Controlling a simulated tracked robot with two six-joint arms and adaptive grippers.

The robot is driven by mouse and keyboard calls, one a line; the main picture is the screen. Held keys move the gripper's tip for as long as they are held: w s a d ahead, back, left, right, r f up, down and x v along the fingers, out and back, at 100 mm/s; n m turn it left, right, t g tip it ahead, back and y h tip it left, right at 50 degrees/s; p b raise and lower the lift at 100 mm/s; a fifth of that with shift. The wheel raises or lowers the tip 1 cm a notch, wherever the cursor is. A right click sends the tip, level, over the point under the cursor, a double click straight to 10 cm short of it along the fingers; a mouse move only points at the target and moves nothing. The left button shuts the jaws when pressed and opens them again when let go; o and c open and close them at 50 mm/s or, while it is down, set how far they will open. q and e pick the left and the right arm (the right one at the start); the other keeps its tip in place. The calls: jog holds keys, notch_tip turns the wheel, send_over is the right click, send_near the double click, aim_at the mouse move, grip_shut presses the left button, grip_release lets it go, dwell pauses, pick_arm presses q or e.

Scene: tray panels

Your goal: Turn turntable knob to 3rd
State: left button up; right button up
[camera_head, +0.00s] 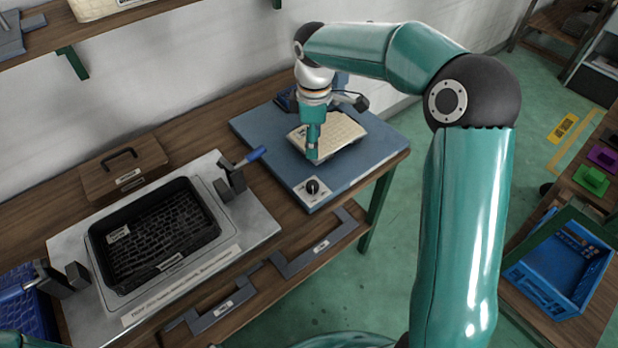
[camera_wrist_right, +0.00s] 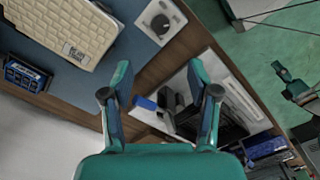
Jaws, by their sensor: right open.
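The turntable knob (camera_head: 312,187) is a round black dial on a small white plate at the front corner of the blue-grey turntable base (camera_head: 370,166). It also shows at the top of the right wrist view (camera_wrist_right: 160,23). Its pointer setting is too small to read. A cream textured tray panel (camera_head: 340,130) sits on the base behind the knob. My right gripper (camera_head: 313,153) points down over the panel's front edge, behind the knob and apart from it. In the wrist view its two fingers (camera_wrist_right: 160,78) are spread with nothing between them. My left gripper is out of view.
A black tray (camera_head: 206,239) sits in a metal fixture with blue-handled clamps (camera_head: 240,170), left of the turntable. A brown case (camera_head: 124,168) stands behind it. A blue crate (camera_head: 548,283) stands at the right. Green floor lies open beyond the bench's right edge.

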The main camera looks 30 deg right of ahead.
aim_at(312, 184)
notch_tip(312, 184, down, 16)
jog(key=shift+r+p, duration=0.1)
jog(key=shift+p, duration=0.4)
jog(key=shift+c, duration=0.2)
grip_shut()
